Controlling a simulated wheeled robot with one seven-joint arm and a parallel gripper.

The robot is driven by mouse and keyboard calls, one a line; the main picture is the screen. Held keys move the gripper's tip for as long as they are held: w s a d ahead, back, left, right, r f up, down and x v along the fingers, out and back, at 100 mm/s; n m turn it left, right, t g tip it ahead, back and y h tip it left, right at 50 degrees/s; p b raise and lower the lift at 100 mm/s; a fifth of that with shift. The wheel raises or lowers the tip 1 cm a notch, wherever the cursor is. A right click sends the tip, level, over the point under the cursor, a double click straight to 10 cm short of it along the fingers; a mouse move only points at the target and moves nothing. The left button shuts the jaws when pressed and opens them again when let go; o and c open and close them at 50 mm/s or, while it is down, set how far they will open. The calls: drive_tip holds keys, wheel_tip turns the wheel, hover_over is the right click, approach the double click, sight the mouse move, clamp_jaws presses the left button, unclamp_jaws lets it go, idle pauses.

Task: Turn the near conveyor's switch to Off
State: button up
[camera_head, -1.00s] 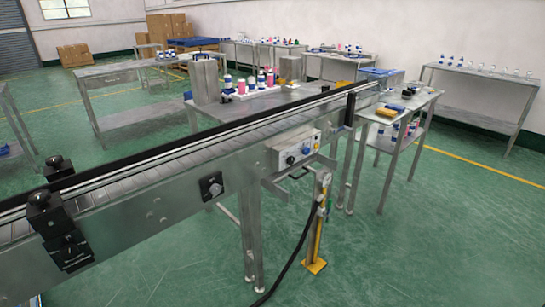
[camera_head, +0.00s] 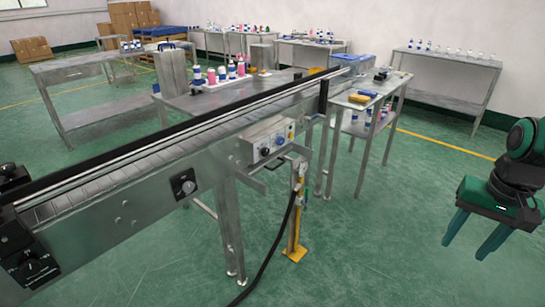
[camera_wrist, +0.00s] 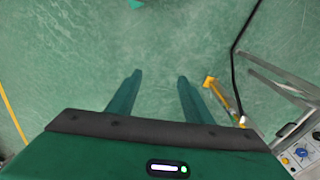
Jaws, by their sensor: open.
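The near conveyor (camera_head: 120,172) runs from the lower left toward the back right. A square black plate with a rotary knob (camera_head: 184,185) is on its side panel. A grey control box (camera_head: 266,141) with dark and blue knobs and a yellow button hangs further along; it also shows at the lower right of the wrist view (camera_wrist: 303,155). I cannot read any switch position. My gripper (camera_head: 465,248) is at the right, over open floor, well apart from the conveyor, fingers pointing down. In the wrist view its two fingers (camera_wrist: 160,76) are spread and empty.
A yellow post (camera_head: 295,215) with a black hose stands on the floor below the control box. A steel table (camera_head: 375,90) with small items adjoins the conveyor's far end.

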drive_tip(key=w+a+f+t+y, duration=0.1)
drive_tip(key=w+a+f, duration=0.25)
drive_tip(key=w, duration=0.35)
drive_tip(key=w+a+f+y, duration=0.1)
drive_tip(key=w+a+f, duration=0.25)
drive_tip(key=w, duration=0.35)
drive_tip(key=m+t+y, duration=0.9)
drive_tip(key=m+y, duration=0.3)
drive_tip(key=m, duration=0.2)
approach(267, 153)
drive_tip(key=x, duration=0.8)
drive_tip(key=shift+w+a, duration=0.1)
drive_tip(key=shift+a, duration=0.15)
drive_tip(key=shift+c, duration=0.3)
